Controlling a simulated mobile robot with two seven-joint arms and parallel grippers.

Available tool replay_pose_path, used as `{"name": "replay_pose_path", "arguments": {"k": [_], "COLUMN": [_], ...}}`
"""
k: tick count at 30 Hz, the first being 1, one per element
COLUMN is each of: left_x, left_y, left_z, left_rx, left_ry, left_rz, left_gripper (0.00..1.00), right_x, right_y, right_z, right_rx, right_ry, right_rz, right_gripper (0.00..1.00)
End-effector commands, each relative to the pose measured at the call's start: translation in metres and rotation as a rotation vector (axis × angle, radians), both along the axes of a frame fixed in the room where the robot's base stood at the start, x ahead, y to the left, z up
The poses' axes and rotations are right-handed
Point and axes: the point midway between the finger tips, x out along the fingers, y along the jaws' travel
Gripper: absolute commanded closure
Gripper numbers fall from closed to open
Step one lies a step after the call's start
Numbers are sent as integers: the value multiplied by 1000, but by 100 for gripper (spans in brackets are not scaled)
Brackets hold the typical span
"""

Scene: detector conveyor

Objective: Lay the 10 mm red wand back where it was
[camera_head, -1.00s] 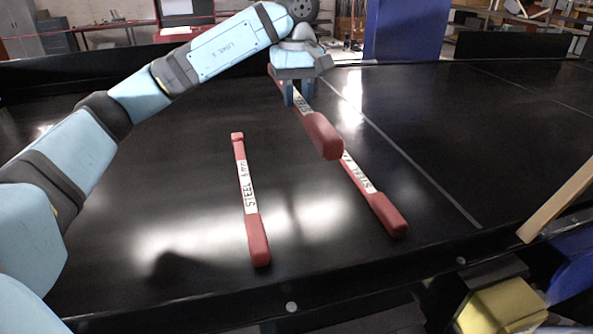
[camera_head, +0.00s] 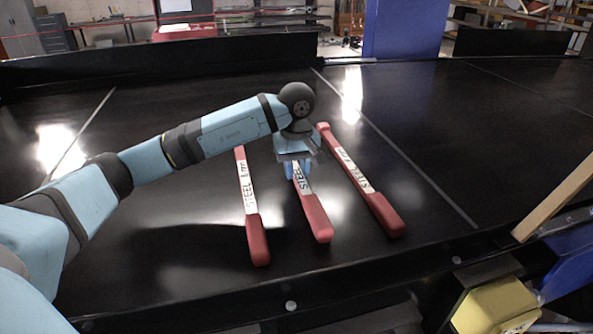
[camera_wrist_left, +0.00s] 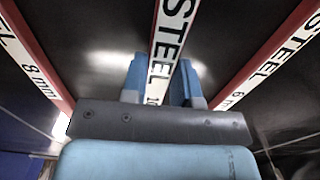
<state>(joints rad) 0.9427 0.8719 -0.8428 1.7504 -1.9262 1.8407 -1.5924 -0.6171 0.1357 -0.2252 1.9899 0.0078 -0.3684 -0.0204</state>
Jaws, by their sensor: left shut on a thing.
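The 10 mm red wand (camera_head: 318,222), red with a white "STEEL 10" label, lies between two other wands, roughly lengthwise with them. My left gripper (camera_head: 297,174) is shut on its labelled middle part; the wrist view shows the label (camera_wrist_left: 165,50) between the two blue fingers. The wand is at or just above the black belt; I cannot tell whether it touches. Its far end is hidden behind my gripper. The 6 mm wand (camera_head: 257,240) lies to its left and the 8 mm wand (camera_head: 383,212) to its right, both apart from it. My right gripper is not in view.
The black conveyor belt (camera_head: 450,120) is wide and clear to the right and left of the wands. A dark rail with bolts runs along its near edge. A wooden bar (camera_head: 555,205) and a yellow block (camera_head: 495,305) are at the near right.

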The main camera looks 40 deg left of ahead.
Motion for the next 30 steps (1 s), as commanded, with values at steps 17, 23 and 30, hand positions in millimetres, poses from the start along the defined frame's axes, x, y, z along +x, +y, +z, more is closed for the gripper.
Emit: {"name": "replay_pose_path", "arguments": {"k": [17, 23, 30], "left_x": [0, 0, 1], "left_y": [0, 0, 0], "left_z": [-17, -17, -7], "left_rx": [1, 0, 0], "left_ry": [-1, 0, -3], "left_rz": [0, 0, 0], "left_gripper": [50, 47, 47], "right_x": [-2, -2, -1], "right_y": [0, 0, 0], "right_z": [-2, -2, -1], "right_rx": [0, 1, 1], "right_ry": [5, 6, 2], "right_rz": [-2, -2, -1], "right_gripper": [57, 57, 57]}}
